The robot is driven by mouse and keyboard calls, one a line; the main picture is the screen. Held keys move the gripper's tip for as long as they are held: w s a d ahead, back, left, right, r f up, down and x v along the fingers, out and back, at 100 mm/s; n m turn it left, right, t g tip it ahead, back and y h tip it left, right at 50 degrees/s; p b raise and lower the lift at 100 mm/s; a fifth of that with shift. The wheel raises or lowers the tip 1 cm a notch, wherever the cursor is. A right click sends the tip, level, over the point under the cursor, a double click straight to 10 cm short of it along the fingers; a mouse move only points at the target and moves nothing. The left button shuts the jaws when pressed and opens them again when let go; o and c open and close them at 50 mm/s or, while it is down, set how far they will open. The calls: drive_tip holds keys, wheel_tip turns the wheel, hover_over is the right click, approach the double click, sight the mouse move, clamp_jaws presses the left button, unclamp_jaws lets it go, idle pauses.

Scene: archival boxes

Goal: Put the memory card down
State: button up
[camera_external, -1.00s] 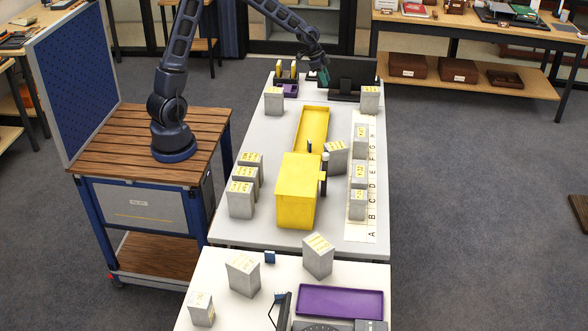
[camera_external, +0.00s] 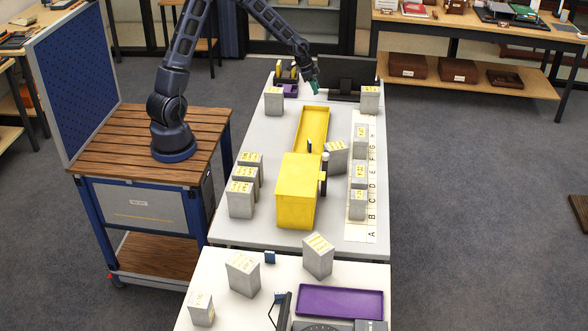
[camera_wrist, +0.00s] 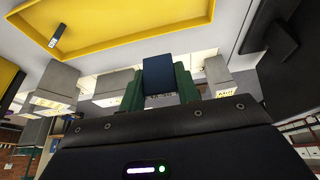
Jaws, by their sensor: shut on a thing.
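The memory card (camera_wrist: 158,78) is a small dark blue card with a pale marked lower edge. It stands between the green fingers of my gripper (camera_wrist: 160,92), which is shut on it. In the external view my gripper (camera_external: 315,87) hangs above the far part of the grey table, beyond the far end of the yellow tray (camera_external: 325,120). The held card cannot be made out there. In the wrist view the yellow tray (camera_wrist: 128,43) lies ahead, apart from the card. Bare table surface shows between them.
Grey boxes (camera_external: 241,200) line the left side; others stand on the lettered strip (camera_external: 361,226) at right. A dark monitor (camera_external: 352,75) stands close to my gripper's right.

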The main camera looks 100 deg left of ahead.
wheel_tip(320, 180, down, 16)
drive_tip(key=shift+f, duration=0.15)
idle(0.4)
drive_tip(key=shift+f, duration=0.1)
drive_tip(key=o, duration=1)
drive_tip(key=shift+c, duration=0.2)
drive_tip(key=v, duration=1.2)
drive_tip(key=s+d+r+g+y, duration=0.1)
drive_tip(key=s+d+r, duration=0.3)
drive_tip(key=d+r, duration=0.7)
drive_tip(key=s+d+r+y, duration=0.1)
drive_tip(key=s+d+r, duration=0.3)
drive_tip(key=d+r, duration=0.65)
drive_tip(key=s+d+r+h, duration=0.1)
drive_tip(key=s+d+r, duration=0.2)
drive_tip(key=s+d, duration=0.4)
drive_tip(key=s+d+r+t+h, duration=0.1)
drive_tip(key=s+d+r, duration=0.3)
drive_tip(key=s, duration=0.9)
drive_tip(key=d, duration=0.3)
drive_tip(key=shift+d+r, duration=0.25)
